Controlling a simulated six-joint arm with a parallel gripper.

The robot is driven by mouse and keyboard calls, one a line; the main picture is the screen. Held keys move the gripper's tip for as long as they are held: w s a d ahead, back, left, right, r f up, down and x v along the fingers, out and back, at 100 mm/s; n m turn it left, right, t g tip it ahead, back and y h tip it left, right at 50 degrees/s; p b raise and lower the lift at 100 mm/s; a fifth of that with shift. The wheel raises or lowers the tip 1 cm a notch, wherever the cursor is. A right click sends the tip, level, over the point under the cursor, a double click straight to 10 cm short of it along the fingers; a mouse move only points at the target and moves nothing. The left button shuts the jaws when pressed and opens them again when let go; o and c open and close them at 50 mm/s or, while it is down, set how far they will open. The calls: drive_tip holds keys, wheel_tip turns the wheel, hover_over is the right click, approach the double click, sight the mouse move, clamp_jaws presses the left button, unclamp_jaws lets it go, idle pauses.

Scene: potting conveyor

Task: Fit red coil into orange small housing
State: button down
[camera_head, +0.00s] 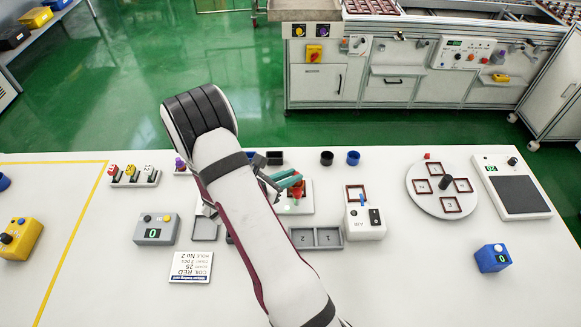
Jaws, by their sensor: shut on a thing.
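My gripper (288,182) is at the middle of the table, partly hidden behind my own arm. Its teal fingers are shut on a small red piece, the red coil (296,193), which shows just below the fingertips. A small orange-brown square housing (303,186) sits on a white fixture right under and behind the coil. The coil overlaps the housing in this view. I cannot tell whether it is inside the housing or held above it.
A white label card (191,267) and a grey counter box (157,229) stand left of my arm. A grey two-slot tray (316,238) and a white device (364,223) stand right. Farther right are a round turntable (424,205) and a blue counter (492,258).

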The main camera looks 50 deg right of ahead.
drive_tip(key=shift+f, duration=0.15)
drive_tip(key=c, duration=0.8)
unclamp_jaws()
drive_tip(key=shift+o, duration=0.2)
wheel_tip(320, 180, up, 7)
